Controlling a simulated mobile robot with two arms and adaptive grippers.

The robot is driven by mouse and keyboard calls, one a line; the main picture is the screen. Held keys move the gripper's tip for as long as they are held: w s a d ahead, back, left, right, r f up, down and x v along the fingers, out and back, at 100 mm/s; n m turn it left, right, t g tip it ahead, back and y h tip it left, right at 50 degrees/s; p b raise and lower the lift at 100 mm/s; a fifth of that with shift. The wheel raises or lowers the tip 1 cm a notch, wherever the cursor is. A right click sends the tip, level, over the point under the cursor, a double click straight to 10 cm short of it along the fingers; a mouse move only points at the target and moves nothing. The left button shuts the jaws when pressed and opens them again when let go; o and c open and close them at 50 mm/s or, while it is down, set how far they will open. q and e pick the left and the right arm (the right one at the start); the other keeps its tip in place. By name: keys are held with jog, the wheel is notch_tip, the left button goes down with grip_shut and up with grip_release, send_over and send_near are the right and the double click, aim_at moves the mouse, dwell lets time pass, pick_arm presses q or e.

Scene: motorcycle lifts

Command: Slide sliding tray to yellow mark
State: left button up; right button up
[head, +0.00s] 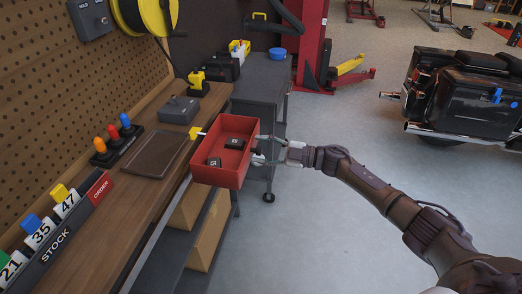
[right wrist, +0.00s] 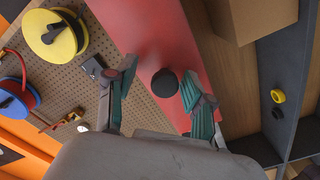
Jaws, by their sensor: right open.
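The sliding tray (head: 207,176) is a red open box beside the bench's right edge, with two small black blocks in it. A yellow mark (head: 195,132) stands at the bench edge, by the tray's left side towards its far end. My right gripper (head: 262,151) is at the tray's right side. In the right wrist view my open right gripper (right wrist: 157,97) has its teal-padded fingers either side of a round black knob (right wrist: 164,83) on the tray's red wall (right wrist: 150,35). I cannot tell whether the fingers touch it. My left gripper is out of view.
The wooden bench holds a dark flat tray (head: 156,155), a screwdriver stand (head: 117,146), a grey box (head: 179,109) and a numbered stock rack (head: 55,235). A grey cart (head: 262,85) stands behind the tray. The floor at right is open up to a motorcycle (head: 465,95).

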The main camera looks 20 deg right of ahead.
jog(key=shift+s, duration=0.15)
jog(key=v, duration=1.2)
jog(key=shift+f, duration=0.1)
